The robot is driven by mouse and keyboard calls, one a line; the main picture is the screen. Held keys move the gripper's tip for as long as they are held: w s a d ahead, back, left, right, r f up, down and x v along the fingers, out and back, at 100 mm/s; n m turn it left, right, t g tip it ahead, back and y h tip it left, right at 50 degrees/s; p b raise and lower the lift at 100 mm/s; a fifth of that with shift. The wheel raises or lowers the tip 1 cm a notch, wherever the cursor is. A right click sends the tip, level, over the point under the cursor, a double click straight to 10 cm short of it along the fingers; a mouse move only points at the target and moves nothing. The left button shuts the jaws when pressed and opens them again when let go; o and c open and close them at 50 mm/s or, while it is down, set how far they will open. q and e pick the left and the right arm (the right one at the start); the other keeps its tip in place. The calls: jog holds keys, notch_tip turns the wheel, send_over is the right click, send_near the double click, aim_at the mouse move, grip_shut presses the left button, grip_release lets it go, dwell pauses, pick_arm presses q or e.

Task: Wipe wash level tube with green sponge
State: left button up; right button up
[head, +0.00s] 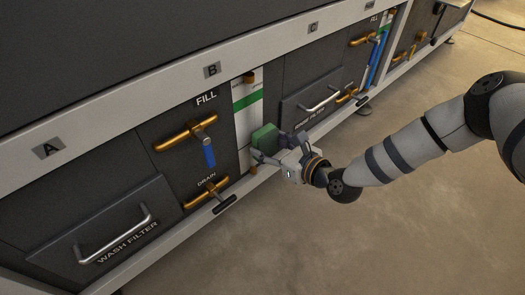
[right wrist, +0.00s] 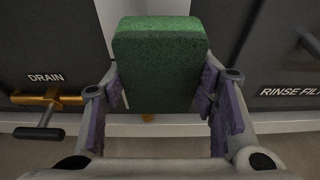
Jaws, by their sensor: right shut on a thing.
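My right gripper (head: 272,148) is shut on the green sponge (head: 264,138) and holds it upright in front of the white level panel (head: 242,120). In the right wrist view the sponge (right wrist: 160,65) sits between the purple finger pads of the gripper (right wrist: 160,85). The wash level tube stands at this panel, which has a green band and a brass fitting (head: 249,78) at its top. The sponge hides its lower part. I cannot tell whether the sponge touches the tube. My left gripper is not in view.
Left of the panel are the brass fill handle (head: 186,134) with a blue lever and the drain handle (head: 206,193). The wash filter drawer (head: 110,225) is further left; the rinse filter drawer (head: 318,95) is to the right. The floor in front is clear.

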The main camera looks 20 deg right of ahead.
jog(key=shift+w, duration=0.15)
jog(key=shift+a, duration=0.15)
jog(key=shift+s+a+r, duration=0.1)
jog(key=shift+s+a, duration=0.15)
jog(key=shift+a, duration=0.35)
jog(key=shift+s+a+f, duration=0.1)
jog(key=shift+s+a, duration=0.15)
jog(key=shift+a, duration=0.4)
jog(key=shift+s+a+r, duration=0.1)
jog(key=shift+s+a, duration=0.15)
jog(key=shift+a, duration=0.35)
jog(key=s+d+p, duration=0.1)
jog(key=s+d, duration=0.1)
jog(key=s, duration=0.3)
jog(key=shift+s+d+p, duration=0.15)
jog(key=shift+s+p, duration=0.15)
jog(key=shift+s, duration=0.05)
jog(key=shift+s+d, duration=0.25)
jog(key=shift+s, duration=0.5)
jog(key=shift+s+d, duration=0.25)
jog(key=shift+s, duration=0.45)
